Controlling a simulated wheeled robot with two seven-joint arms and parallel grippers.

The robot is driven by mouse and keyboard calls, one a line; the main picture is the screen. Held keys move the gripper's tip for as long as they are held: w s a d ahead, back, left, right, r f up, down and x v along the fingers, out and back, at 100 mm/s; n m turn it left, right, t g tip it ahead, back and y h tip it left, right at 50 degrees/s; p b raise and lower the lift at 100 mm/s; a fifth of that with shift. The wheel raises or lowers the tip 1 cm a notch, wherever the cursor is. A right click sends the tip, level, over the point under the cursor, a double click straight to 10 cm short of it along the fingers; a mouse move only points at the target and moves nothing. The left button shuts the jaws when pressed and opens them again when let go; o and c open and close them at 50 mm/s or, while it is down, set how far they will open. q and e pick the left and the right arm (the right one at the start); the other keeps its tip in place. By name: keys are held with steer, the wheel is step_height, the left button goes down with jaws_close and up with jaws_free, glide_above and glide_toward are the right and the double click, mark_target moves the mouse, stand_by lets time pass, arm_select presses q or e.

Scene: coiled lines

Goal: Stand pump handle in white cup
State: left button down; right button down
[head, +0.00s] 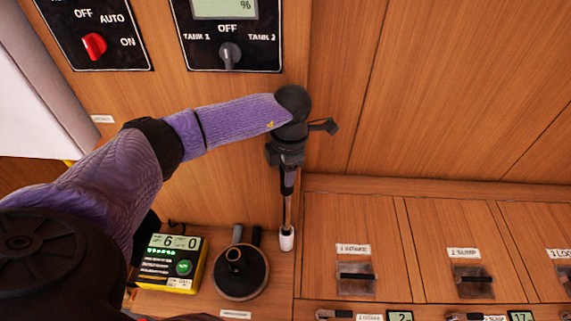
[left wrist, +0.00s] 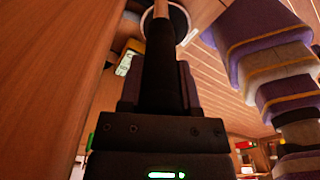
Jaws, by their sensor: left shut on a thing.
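The pump handle (head: 288,208) hangs nearly upright, with a dark grip at its top and a thin brownish shaft below. My left gripper (head: 287,178) is shut on its dark grip. The small white cup (head: 287,241) is directly below, and the shaft's lower end meets its mouth in the head view. My right gripper is not in view.
A round dark base with a short pipe (head: 240,272) stands left of the cup, and a yellow meter box (head: 170,263) is further left. Wooden drawers (head: 352,240) lie close on the right. Switch panels (head: 228,35) are on the wall behind.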

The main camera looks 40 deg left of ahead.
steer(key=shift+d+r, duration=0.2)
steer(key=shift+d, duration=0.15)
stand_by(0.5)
arm_select(q)
steer(key=c, duration=0.7)
jaws_free()
steer(key=o, duration=0.7)
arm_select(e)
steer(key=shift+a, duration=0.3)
arm_select(q)
steer(key=shift+r, duration=0.15)
step_height(320, 180, up, 4)
steer(key=p, duration=0.3)
steer(key=shift+p, duration=0.35)
step_height(320, 180, up, 3)
steer(key=shift+p, duration=1.15)
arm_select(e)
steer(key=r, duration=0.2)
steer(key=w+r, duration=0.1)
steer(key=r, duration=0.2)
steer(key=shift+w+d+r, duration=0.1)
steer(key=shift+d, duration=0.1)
